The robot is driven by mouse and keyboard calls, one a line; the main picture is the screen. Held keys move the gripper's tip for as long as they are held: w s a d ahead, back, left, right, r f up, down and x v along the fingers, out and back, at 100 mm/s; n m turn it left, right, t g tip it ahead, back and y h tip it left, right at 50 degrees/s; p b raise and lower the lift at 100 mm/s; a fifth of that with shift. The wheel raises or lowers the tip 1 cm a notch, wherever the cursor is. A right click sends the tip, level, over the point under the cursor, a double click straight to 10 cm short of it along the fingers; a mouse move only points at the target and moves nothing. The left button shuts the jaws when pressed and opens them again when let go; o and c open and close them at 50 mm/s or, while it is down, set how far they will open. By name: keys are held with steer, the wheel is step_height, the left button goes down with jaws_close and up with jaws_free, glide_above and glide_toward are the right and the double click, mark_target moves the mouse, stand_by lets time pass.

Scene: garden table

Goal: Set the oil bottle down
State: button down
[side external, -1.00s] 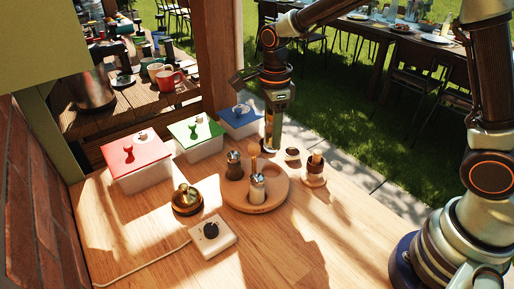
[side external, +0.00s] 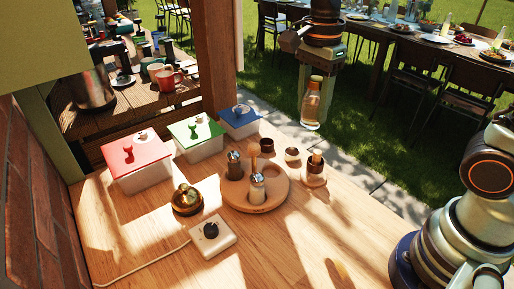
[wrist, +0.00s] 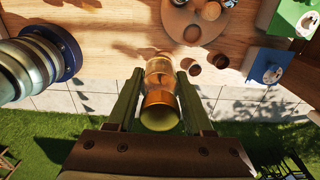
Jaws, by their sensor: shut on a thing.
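My gripper (side external: 312,88) is shut on the oil bottle (side external: 311,108), an amber glass bottle with an orange-brown top. The bottle hangs upright in the air, clear of the table, behind and to the right of the round wooden holder (side external: 258,210) in the side view. In the wrist view, the bottle (wrist: 159,88) sits between the two green fingers of my gripper (wrist: 160,76). The holder carries a dark grinder (side external: 235,165) and a glass shaker (side external: 257,187), with an empty recess at its right.
A dark cup (side external: 267,145), a small pot (side external: 292,154) and a brown jar on a saucer (side external: 314,168) stand near the holder. Boxes with red, green and blue lids (side external: 240,117) line the left. A brass bell (side external: 187,199) and a dial box (side external: 211,234) stand in front.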

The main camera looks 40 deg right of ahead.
steer(key=s+d+f+n, duration=0.1)
steer(key=s+f+n, duration=0.1)
steer(key=s, duration=0.3)
steer(key=f, duration=1.9)
steer(key=shift+w+d+f, duration=0.1)
steer(key=shift+w+f, duration=0.1)
steer(key=shift+f, duration=0.1)
steer(key=shift+c, duration=1.5)
jaws_free()
